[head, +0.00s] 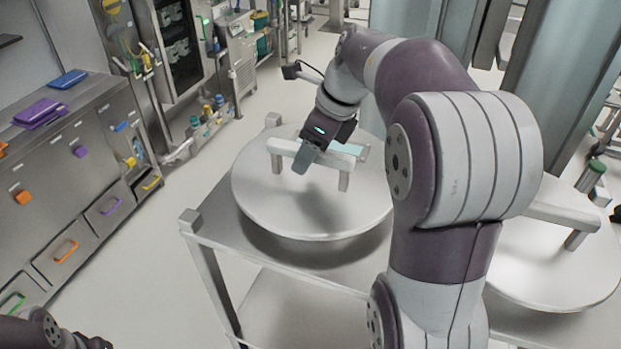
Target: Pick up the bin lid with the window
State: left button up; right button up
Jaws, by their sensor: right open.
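A round white lid (262,210) with a raised bar handle (283,147) lies on a grey metal table. A pale teal patch (362,151), which looks like a window, shows behind the handle, partly covered by my right gripper. My right gripper (312,157) is open over the handle. One finger hangs down in front of the bar; the other is hidden, so I cannot tell whether it touches. Part of my left arm with a dark end, likely the left gripper (92,342), shows at the bottom left corner; its jaws are not clear.
A second round white lid (555,277) with a bar handle (560,213) lies at the right, partly behind my right arm. A steel drawer cabinet (70,175) stands at the left, with open floor between.

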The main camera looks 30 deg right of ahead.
jog(key=shift+s, duration=0.1)
jog(key=shift+f, duration=0.2)
dwell(0.4)
grip_shut()
dwell(1.3)
jog(key=shift+r, duration=0.15)
